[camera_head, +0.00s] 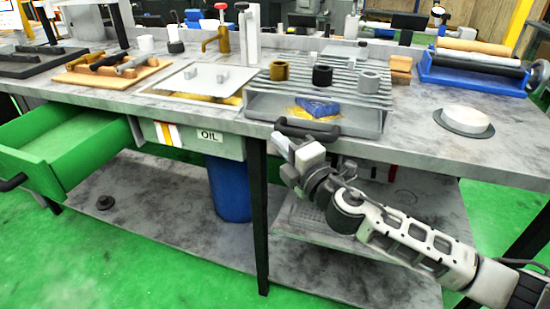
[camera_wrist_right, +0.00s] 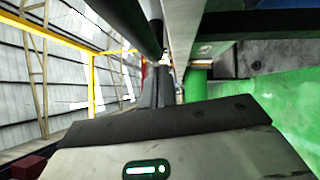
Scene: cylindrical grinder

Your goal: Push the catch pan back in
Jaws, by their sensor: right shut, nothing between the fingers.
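The catch pan (camera_head: 262,109) is a grey tray under the slatted rack on the bench, with its dark handle (camera_head: 308,131) at the front edge of the benchtop. A blue item (camera_head: 318,107) and yellow material lie in it. My right gripper (camera_head: 281,143) is shut and empty, just below and beside the left end of the handle. I cannot tell whether it touches the handle. In the right wrist view, a dark bar (camera_wrist_right: 128,22), apparently the handle, crosses above the gripper body. The fingertips are not clear there. My left gripper is not in view.
The slatted rack (camera_head: 340,78) holds several short cylinders. A green drawer (camera_head: 70,145) stands open at left. The OIL tank (camera_head: 190,140) hangs under the bench. A round white disc (camera_head: 463,118) lies at right. Table legs and a lower shelf are below.

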